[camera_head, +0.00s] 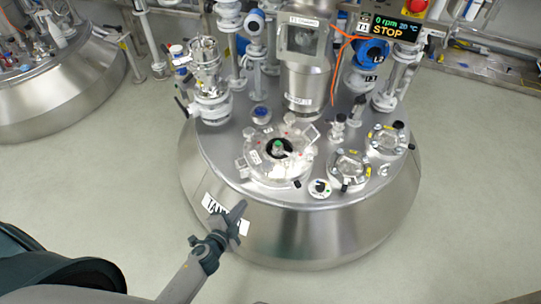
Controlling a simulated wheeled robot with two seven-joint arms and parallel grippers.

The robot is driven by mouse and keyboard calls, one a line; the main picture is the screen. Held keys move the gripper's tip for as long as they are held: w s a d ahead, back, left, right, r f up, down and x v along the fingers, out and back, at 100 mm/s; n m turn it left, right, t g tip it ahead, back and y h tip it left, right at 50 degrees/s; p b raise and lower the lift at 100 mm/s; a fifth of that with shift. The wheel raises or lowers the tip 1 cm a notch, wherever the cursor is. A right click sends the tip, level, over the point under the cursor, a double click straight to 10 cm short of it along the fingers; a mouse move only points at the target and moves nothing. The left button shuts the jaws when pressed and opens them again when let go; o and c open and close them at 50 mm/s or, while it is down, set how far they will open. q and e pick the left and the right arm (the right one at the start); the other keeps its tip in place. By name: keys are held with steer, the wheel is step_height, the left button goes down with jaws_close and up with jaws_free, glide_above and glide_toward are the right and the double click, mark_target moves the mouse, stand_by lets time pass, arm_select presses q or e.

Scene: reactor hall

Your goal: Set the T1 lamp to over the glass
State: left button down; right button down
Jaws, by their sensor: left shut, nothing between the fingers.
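The steel T1 vessel (290,232) stands in the middle, with a crowded lid. Two round glass fittings with bolted rims sit at the lid's right: a nearer one (350,168) and a farther one (387,139). Each has a black-tipped part at its edge. I cannot tell which fitting is the T1 lamp. My left gripper (238,212) is shut and empty, in front of the vessel's label and below the lid's rim in the picture. My right gripper is not in view.
A round manway cover (278,153) sits at the lid's front. A tall steel column (306,85) and pipes rise behind it. A display (395,27) reads 0 rpm, 20 °C, STOP. Another vessel (70,95) stands at left. The floor (120,190) between is clear.

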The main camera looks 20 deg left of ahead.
mark_target(275, 150)
arm_select(q)
steer(key=w+d+r+m+t+h, duration=0.1)
steer(key=w+r+m+h, duration=0.1)
steer(key=w+r+m, duration=0.2)
step_height(275, 150, up, 6)
steer(key=m, duration=0.3)
steer(key=shift+w+d+r+m+t+h, duration=0.25)
steer(key=shift+w+d+m+t+h, duration=0.05)
steer(key=shift+w+d+m+t, duration=0.1)
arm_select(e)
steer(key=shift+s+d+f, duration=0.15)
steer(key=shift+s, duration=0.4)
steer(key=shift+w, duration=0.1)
